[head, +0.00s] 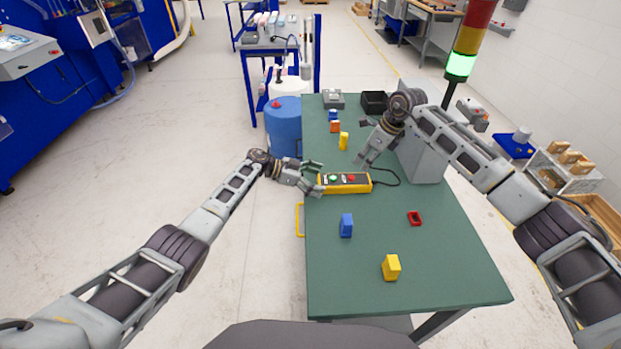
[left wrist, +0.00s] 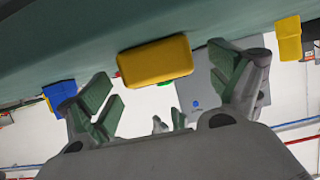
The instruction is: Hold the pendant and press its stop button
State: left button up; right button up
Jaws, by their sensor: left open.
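The pendant (head: 345,183) is a yellow box with a dark face on the green table, near its left edge. A green button (head: 333,178) sits toward its left end. The red stop button (head: 351,178) sits to the right of it. My left gripper (head: 319,179) is open at the pendant's left end, one finger to each side. In the left wrist view the pendant's yellow end (left wrist: 155,62) shows between the spread fingers, with a gap on both sides. My right gripper (head: 364,145) hangs above the table beyond the pendant, clear of the buttons; its jaw opening is unclear.
A black cable runs right from the pendant toward a grey box (head: 420,160). A blue block (head: 346,225), a red part (head: 414,218) and a yellow block (head: 391,267) stand nearer. Small yellow and orange pieces (head: 335,126) stand farther back. A blue drum (head: 284,125) stands left of the table.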

pick_arm(q)
jog(key=shift+d+f, duration=0.25)
jog(key=shift+d, duration=0.4)
jog(key=c, duration=1.4)
jog(key=shift+c, duration=0.7)
pick_arm(e)
jog(key=shift+c, duration=0.5)
grip_shut()
jog(key=shift+a, duration=0.1)
